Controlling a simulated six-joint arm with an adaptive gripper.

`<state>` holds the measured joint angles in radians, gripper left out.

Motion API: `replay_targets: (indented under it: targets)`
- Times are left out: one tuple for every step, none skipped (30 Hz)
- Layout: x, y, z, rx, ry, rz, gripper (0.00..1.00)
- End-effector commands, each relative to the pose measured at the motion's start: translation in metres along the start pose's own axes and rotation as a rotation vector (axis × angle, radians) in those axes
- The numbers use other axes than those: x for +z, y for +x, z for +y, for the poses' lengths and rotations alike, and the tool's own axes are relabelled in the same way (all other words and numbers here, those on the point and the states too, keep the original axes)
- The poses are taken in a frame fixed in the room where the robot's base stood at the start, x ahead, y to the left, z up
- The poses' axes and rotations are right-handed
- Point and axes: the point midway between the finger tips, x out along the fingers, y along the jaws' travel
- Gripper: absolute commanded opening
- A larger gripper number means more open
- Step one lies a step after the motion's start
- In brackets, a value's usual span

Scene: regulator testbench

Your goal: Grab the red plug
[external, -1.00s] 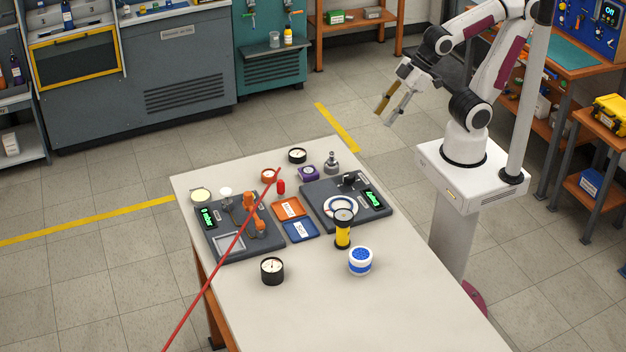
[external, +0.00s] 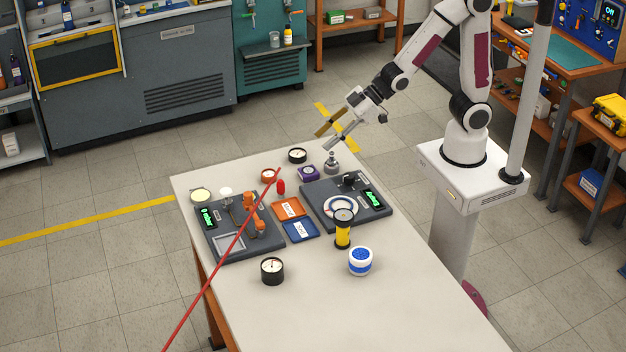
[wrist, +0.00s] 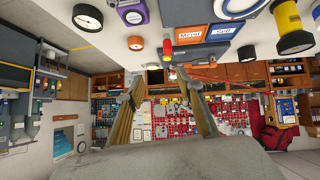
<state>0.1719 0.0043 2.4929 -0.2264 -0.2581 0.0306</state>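The red plug (external: 281,187) is a small upright red piece on the white table, beside the orange-rimmed dial and behind the orange tray. In the wrist view the red plug (wrist: 171,74) shows near the table's edge, above the gap between my fingers. My gripper (external: 322,142) hangs in the air beyond the far right part of the table, above and to the right of the plug. Its two fingers are spread, with nothing between them. They also show spread in the wrist view (wrist: 164,86).
A thin red line (external: 220,262) crosses the external view near the plug. A purple block (external: 308,173), a metal fitting (external: 331,164), a black dial (external: 297,155) and the orange dial (external: 268,176) stand around the plug. Two grey panels (external: 318,190) flank the trays.

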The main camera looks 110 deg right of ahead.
Motion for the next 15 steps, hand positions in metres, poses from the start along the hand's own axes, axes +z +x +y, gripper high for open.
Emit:
replay_targets:
  targets:
    - [0.002, 0.009, 0.001, -0.004, 0.001, 0.009, 0.37]
    - [0.002, 0.014, 0.001, -0.006, 0.0, 0.017, 0.37]
    - [0.003, 0.02, 0.001, -0.01, 0.0, 0.029, 0.37]
    - [0.003, 0.024, 0.002, -0.013, -0.001, 0.037, 0.37]
    - [0.003, 0.028, 0.002, -0.016, -0.001, 0.046, 0.37]
    - [0.003, 0.034, 0.002, -0.02, -0.001, 0.058, 0.37]
    - [0.004, 0.038, 0.002, -0.023, 0.0, 0.067, 0.37]
    - [0.004, 0.042, 0.002, -0.027, 0.0, 0.077, 0.37]
    - [0.005, 0.047, 0.001, -0.032, 0.0, 0.089, 0.37]
    - [0.006, 0.051, 0.001, -0.035, 0.001, 0.097, 0.37]
    - [0.006, 0.055, 0.001, -0.039, 0.002, 0.107, 0.37]
    - [0.007, 0.06, 0.001, -0.044, 0.004, 0.118, 0.37]
    - [0.008, 0.064, 0.001, -0.048, 0.006, 0.127, 0.37]
    - [0.009, 0.067, 0.001, -0.052, 0.007, 0.136, 0.37]
    - [0.011, 0.072, 0.0, -0.058, 0.009, 0.148, 0.37]
